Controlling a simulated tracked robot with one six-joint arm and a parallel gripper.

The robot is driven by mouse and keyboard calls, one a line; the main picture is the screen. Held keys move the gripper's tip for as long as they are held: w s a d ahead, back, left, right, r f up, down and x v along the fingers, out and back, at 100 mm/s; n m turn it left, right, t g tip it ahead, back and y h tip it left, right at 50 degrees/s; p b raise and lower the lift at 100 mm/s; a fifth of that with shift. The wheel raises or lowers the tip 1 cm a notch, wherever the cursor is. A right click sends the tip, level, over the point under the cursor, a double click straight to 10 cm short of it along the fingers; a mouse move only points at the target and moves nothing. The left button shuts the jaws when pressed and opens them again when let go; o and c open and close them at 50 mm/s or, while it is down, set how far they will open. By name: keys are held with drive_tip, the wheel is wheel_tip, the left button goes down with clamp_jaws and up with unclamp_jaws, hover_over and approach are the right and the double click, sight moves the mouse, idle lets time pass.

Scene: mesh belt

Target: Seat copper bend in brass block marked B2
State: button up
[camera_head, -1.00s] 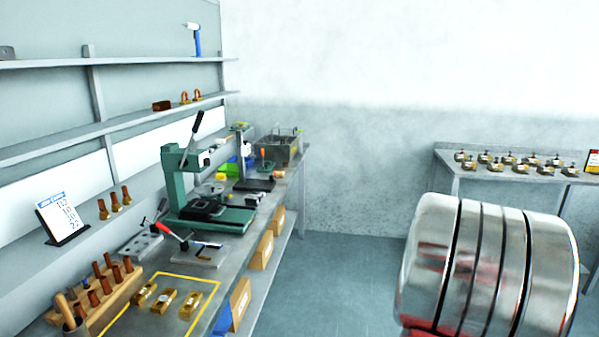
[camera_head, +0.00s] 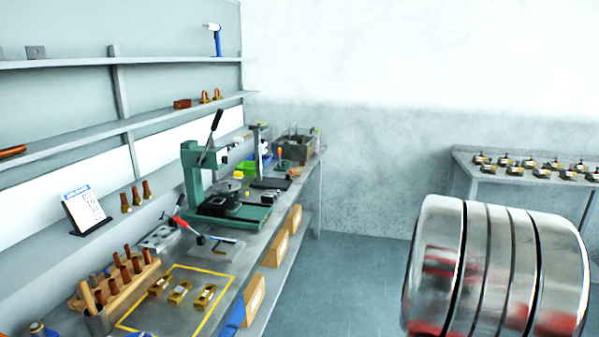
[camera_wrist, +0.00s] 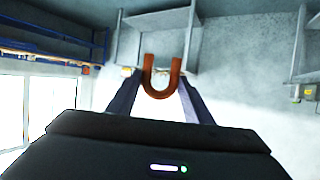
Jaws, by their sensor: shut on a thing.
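In the wrist view, a copper bend (camera_wrist: 161,93), U-shaped with both legs pointing up in the picture, sits between the dark fingers of my gripper (camera_wrist: 157,84). My gripper is shut on it and holds it clear of any surface. In the head view, three brass blocks, left (camera_head: 160,286), middle (camera_head: 180,292) and right (camera_head: 206,297), lie inside a yellow outline on the workbench. Their markings are too small to read, so I cannot tell which is B2. My gripper is not visible in the head view.
A wooden rack (camera_head: 118,279) of copper pieces stands left of the blocks. A green press (camera_head: 228,210) stands farther back, with a red-handled clamp (camera_head: 187,226) before it. A card (camera_head: 85,208) stands at left. Another table (camera_head: 520,176) with brass pieces is at right. Floor between is open.

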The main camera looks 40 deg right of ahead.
drive_tip(key=w+a+f+n+t+y, duration=0.2)
drive_tip(key=w+a+n+t, duration=0.2)
drive_tip(key=w+a, duration=0.8)
drive_tip(key=w+a+f+n+t+y, duration=0.2)
drive_tip(key=w+a+n+t, duration=0.2)
drive_tip(key=w+a, duration=0.85)
drive_tip(key=w+a+f+n+t+y, duration=0.1)
drive_tip(key=w+a+n+y, duration=0.1)
drive_tip(key=a, duration=0.9)
drive_tip(key=w+a+f+n+t+y, duration=0.1)
drive_tip(key=w+a+n+y, duration=0.2)
drive_tip(key=a, duration=0.9)
drive_tip(key=w+a+f+n+t+y, duration=0.1)
drive_tip(key=w+a+n+y, duration=0.2)
drive_tip(key=a, duration=0.9)
drive_tip(key=shift+w+a+t+y, duration=0.1)
drive_tip(key=shift+w+t+y, duration=0.45)
drive_tip(key=shift+w, duration=1.35)
drive_tip(key=shift+a, duration=0.1)
drive_tip(key=shift+s, duration=0.1)
